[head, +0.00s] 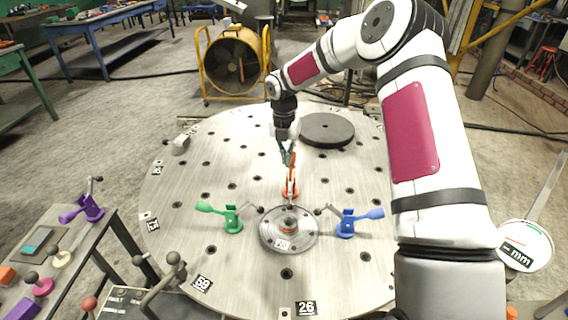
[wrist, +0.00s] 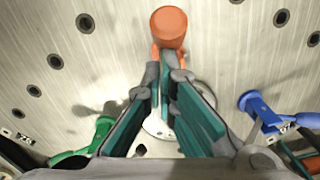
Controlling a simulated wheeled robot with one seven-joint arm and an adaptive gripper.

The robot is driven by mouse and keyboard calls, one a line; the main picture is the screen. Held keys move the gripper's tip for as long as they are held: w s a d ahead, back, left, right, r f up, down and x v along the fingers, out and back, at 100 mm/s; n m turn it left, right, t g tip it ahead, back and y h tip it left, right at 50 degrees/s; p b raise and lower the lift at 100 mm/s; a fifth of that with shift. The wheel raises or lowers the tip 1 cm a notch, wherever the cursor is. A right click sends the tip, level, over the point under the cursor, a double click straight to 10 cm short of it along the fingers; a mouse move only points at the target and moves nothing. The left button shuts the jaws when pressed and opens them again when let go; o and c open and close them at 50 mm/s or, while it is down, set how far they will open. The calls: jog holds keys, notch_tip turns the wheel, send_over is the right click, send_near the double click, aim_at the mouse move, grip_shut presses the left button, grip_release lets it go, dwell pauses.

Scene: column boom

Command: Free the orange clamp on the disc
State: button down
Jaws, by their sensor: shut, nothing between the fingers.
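The orange clamp (head: 291,189) stands on the round table at the far edge of the grey disc (head: 268,238). In the wrist view its round orange handle end (wrist: 168,27) shows just beyond my fingertips, and its lower part is mostly hidden by my fingers. My gripper (head: 288,160) is shut and empty, pointing down directly at the orange clamp's upper part. In the wrist view the gripper (wrist: 172,68) looks very close to the handle; I cannot tell if they touch. The disc (wrist: 158,128) shows partly between the fingers.
A green clamp (head: 232,217) stands left of the disc and a blue clamp (head: 346,222) right of it. A dark round plate (head: 327,129) lies behind. A side bench (head: 70,240) with a purple clamp (head: 91,206) stands at left.

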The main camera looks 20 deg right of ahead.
jog(key=shift+w+d+f+b, duration=0.25)
jog(key=shift+w+b, duration=0.3)
jog(key=shift+b, duration=0.05)
jog(key=shift+w+d+f+b, duration=0.2)
jog(key=shift+w+f+b, duration=0.05)
jog(key=shift+w+b, duration=0.3)
jog(key=shift+w+d+f+b, duration=0.25)
jog(key=shift+w+b, duration=0.25)
jog(key=shift+b, duration=0.15)
notch_tip(320, 180, up, 11)
jog(key=s+a+r+m+h+p, duration=0.1)
jog(key=s+a+r+m, duration=0.35)
jog(key=s+r, duration=0.45)
jog(key=s+a+r+m+t+p, duration=0.1)
jog(key=s+r+m, duration=0.35)
jog(key=s, duration=0.35)
jog(key=s+r+m+t+p, duration=0.1)
jog(key=s+r+m, duration=0.2)
jog(key=s+m, duration=0.4)
jog(key=s+a+r+m+t+p, duration=0.1)
jog(key=s+r+m+p, duration=0.2)
jog(key=s, duration=0.6)
jog(key=s+f+m+t+y, duration=0.1)
jog(key=s+f+m, duration=0.1)
jog(key=s+m, duration=0.8)
jog(key=shift+s+a+f+y, duration=0.2)
jog(key=shift+s+a+y, duration=0.15)
jog(key=shift+s, duration=0.75)
